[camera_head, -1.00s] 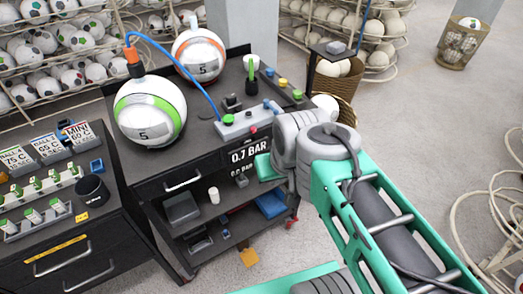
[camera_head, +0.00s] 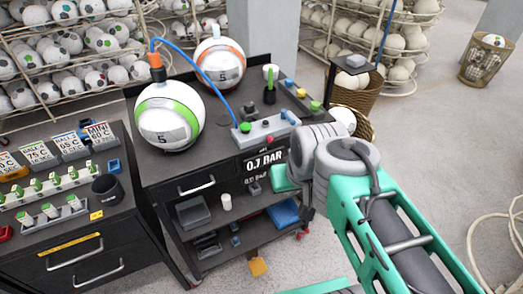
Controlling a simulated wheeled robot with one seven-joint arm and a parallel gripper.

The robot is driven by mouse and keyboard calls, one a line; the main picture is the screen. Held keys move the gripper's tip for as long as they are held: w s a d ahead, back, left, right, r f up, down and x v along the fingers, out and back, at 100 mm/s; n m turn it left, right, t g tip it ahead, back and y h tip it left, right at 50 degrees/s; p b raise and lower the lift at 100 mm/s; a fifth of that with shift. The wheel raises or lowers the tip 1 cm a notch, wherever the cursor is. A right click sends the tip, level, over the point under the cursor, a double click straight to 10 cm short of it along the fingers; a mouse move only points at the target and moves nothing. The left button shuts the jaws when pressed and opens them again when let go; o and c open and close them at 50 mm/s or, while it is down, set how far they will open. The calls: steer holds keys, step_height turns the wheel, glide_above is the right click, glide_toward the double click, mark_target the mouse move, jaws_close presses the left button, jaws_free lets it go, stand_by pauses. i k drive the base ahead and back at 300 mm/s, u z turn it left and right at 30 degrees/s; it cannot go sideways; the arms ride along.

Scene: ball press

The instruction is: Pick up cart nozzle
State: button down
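An orange and black nozzle (camera_head: 155,68) on a blue hose (camera_head: 207,76) stands at the top of a white ball with a green band (camera_head: 171,115). It looks joined to the ball; the exact contact is too small to tell. The hose arches over the dark cart (camera_head: 160,166) to a grey control box (camera_head: 265,129) on the cart's top. My teal and grey arm (camera_head: 385,235) reaches in from the lower right, and its grey joint is in front of the cart's right side. My gripper's fingers do not show.
A second ball with an orange band (camera_head: 220,64) sits behind on the cart. A pressure sign (camera_head: 264,162) hangs on the cart's front. A dark bench (camera_head: 70,235) with small green-topped parts adjoins at left. Ball racks (camera_head: 60,50) stand behind. Open floor (camera_head: 430,130) lies right.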

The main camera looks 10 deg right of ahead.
mark_target(158, 72)
steer(key=z, duration=0.35)
steer(key=i, duration=0.15)
steer(key=u, duration=1.1)
